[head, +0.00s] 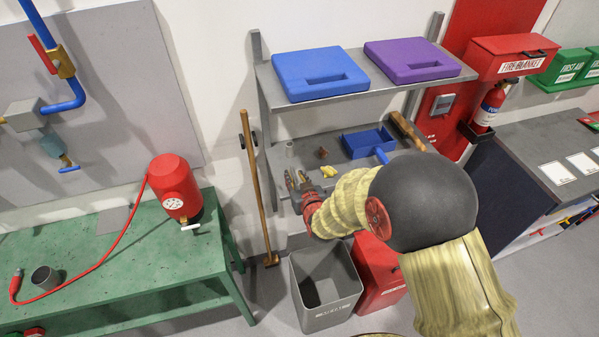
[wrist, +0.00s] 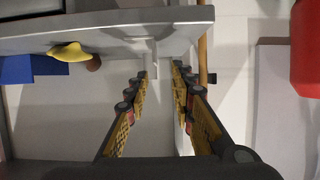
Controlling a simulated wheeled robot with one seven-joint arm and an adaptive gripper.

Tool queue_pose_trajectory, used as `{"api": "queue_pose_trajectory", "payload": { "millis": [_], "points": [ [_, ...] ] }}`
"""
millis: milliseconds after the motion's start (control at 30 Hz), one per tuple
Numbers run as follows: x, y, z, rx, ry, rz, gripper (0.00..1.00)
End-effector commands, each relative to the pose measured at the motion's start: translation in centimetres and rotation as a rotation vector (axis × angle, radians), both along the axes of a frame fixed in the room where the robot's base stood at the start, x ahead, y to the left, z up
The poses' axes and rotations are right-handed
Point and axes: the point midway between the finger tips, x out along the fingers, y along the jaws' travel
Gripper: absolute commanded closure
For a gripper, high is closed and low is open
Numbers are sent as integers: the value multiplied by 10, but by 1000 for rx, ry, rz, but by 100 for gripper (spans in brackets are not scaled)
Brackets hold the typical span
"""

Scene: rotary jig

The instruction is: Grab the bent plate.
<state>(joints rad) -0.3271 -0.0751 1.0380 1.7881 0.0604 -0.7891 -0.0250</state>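I cannot pick out the bent plate with certainty. A flat grey piece (head: 115,218) lies at the back of the green bench in the head view, and I cannot tell whether it is bent. My gripper (head: 296,178) is at the front left of the lower shelf, far to the right of that grey piece. In the wrist view my gripper (wrist: 161,72) is open, with two separate fingers and nothing seen held between them. Part of the shelf front is hidden behind my arm in the head view.
The grey shelf (wrist: 130,38) is close to the fingertips. It holds a yellow piece (head: 329,171), a brown piece (head: 322,152) and a blue tray (head: 362,143). A wooden pole (head: 257,190) stands left of it. A red tank (head: 175,188) is on the green bench (head: 140,255). A grey bin (head: 326,308) stands below.

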Motion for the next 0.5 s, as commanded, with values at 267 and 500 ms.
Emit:
{"api": "queue_pose_trajectory", "payload": {
  "millis": [267,500],
  "points": [
    [21,1,-14,0,2,-2,76],
    [45,6,-28,-1,1,-1,76]
  ]
}}
